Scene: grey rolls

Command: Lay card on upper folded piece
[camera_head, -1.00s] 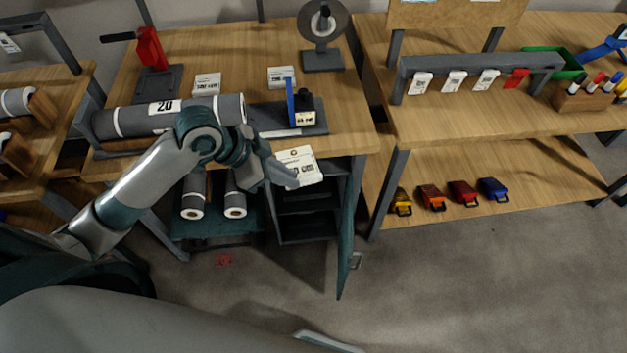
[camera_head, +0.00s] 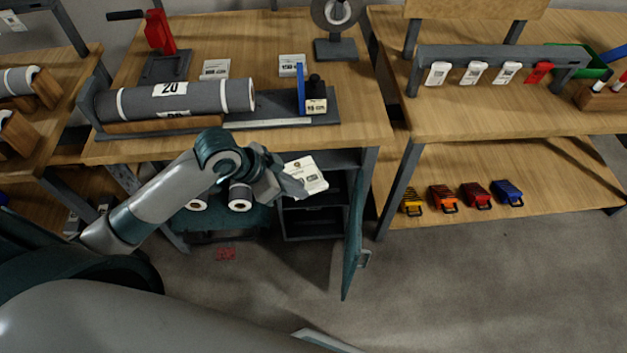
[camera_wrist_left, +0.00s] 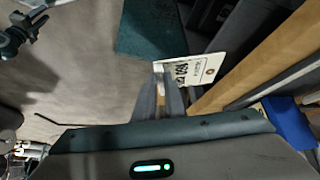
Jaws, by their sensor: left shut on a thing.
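My left gripper (camera_head: 290,188) is shut on a white printed card (camera_head: 311,178). It holds the card tilted in front of the table's front edge, above the open shelf cabinet. The left wrist view shows the fingertips (camera_wrist_left: 166,80) pinching one end of the card (camera_wrist_left: 202,69), print facing the camera. The cabinet (camera_head: 300,226) under the table has dark shelves, partly hidden by the card and gripper. I cannot make out a folded piece on them. My right gripper is not in view.
The teal cabinet door (camera_head: 355,235) stands open toward me, right of the card. A large grey roll (camera_head: 190,98) lies on the table, with a blue upright piece (camera_head: 301,90) beside it. Smaller rolls (camera_head: 240,197) sit below.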

